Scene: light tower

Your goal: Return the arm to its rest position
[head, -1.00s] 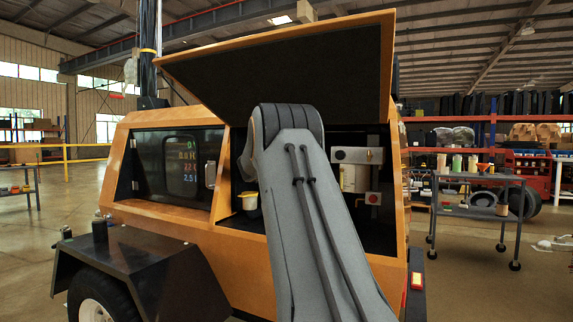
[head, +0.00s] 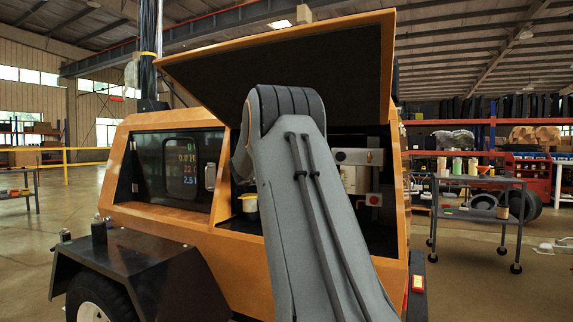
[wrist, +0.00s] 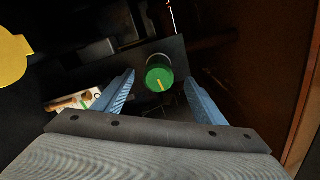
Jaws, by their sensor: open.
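My arm (head: 305,200) rises in front of the orange light tower (head: 240,240) in the head view, with its bend before the open engine bay. My gripper is hidden there behind the arm. In the wrist view my gripper (wrist: 158,97) is open, its two blue fingers apart with nothing between them. A green round knob (wrist: 159,74) with a yellow mark lies beyond the fingertips, on a dark panel. I cannot tell how far away it is.
The raised hood (head: 290,70) hangs over the bay. A yellow-topped cup (head: 249,203) stands at the bay's left edge. A black fender (head: 130,255) juts out at front left.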

